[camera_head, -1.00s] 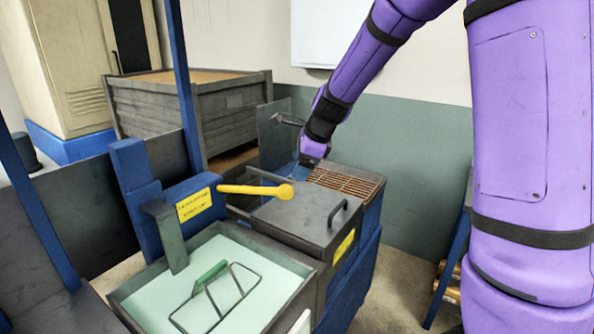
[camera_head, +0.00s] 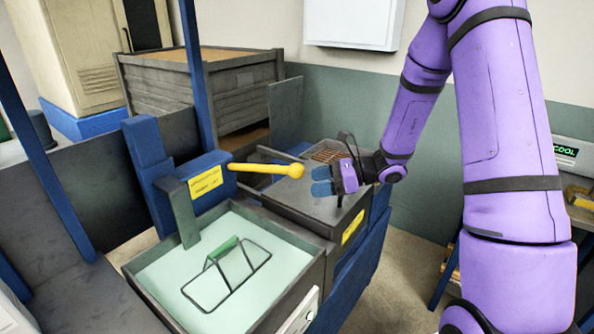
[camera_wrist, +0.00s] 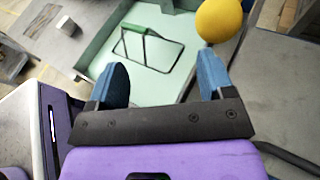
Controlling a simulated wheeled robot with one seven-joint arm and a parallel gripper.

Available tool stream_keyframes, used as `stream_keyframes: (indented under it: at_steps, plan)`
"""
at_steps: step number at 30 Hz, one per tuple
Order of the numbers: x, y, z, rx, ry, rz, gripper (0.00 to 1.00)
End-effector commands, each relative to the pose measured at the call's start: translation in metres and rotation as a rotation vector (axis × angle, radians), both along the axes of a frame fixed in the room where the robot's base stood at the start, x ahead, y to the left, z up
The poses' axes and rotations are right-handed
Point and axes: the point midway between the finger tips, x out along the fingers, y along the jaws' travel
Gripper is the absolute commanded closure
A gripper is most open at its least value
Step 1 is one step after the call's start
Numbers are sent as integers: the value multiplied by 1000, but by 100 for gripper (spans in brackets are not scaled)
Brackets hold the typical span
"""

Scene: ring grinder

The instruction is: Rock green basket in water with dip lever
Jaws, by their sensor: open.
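The dip lever is a yellow rod with a ball end (camera_head: 265,168), sticking out to the right from a blue post with a yellow label. Its ball also shows at the top of the wrist view (camera_wrist: 219,19). The green-handled wire basket (camera_head: 226,272) sits in the pale green water of the tank (camera_head: 165,258); it also shows in the wrist view (camera_wrist: 148,48). My gripper (camera_head: 322,182) is right of the ball, above the grey lid, with its blue fingers pointing left. In the wrist view the fingers (camera_wrist: 157,85) are apart with nothing between them.
A grey lidded box (camera_head: 295,205) stands behind the tank, under my gripper. A brown grate (camera_head: 328,155) lies beyond it. A wooden crate (camera_head: 200,95) and a blue upright (camera_head: 197,75) stand behind. A bench with a display (camera_head: 566,152) is at the right.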

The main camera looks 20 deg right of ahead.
Motion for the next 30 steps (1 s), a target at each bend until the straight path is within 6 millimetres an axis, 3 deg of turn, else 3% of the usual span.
stream_keyframes:
  at_steps: [6,11,17,30]
  plan:
    - [10,-37,-6,151,-207,-230,25]
    - [13,-48,-7,168,-275,-304,25]
    - [25,-34,-6,168,-282,-305,25]
    - [72,20,-6,167,-279,-304,25]
